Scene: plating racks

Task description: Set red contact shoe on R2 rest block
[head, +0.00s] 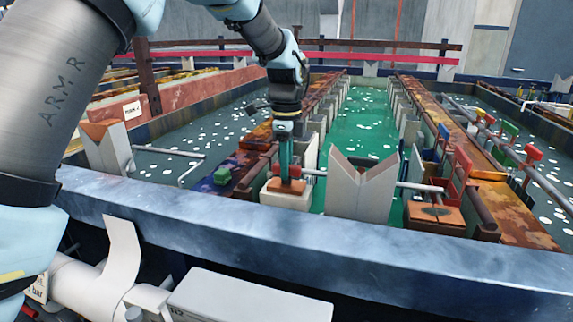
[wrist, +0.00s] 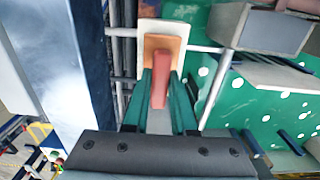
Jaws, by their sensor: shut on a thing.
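My gripper (head: 287,175) points straight down at the near end of the left rusty rail. Its teal fingers are shut on the red contact shoe (wrist: 160,78), which shows between them in the wrist view. In the head view the fingers mostly hide the shoe. Directly below is a rest block with an orange-brown top pad (head: 297,187) on a pale base (head: 287,201); its pad also shows in the wrist view (wrist: 177,44). The shoe's lower end is at the pad; I cannot tell whether it touches. No R2 label is readable on the block.
A pale V-notched saddle (head: 361,188) stands just right of the block, with a rod (head: 420,187) beside it. Another orange-topped block (head: 436,215) and red frames (head: 462,162) are at right. The blue tank rim (head: 300,240) runs in front.

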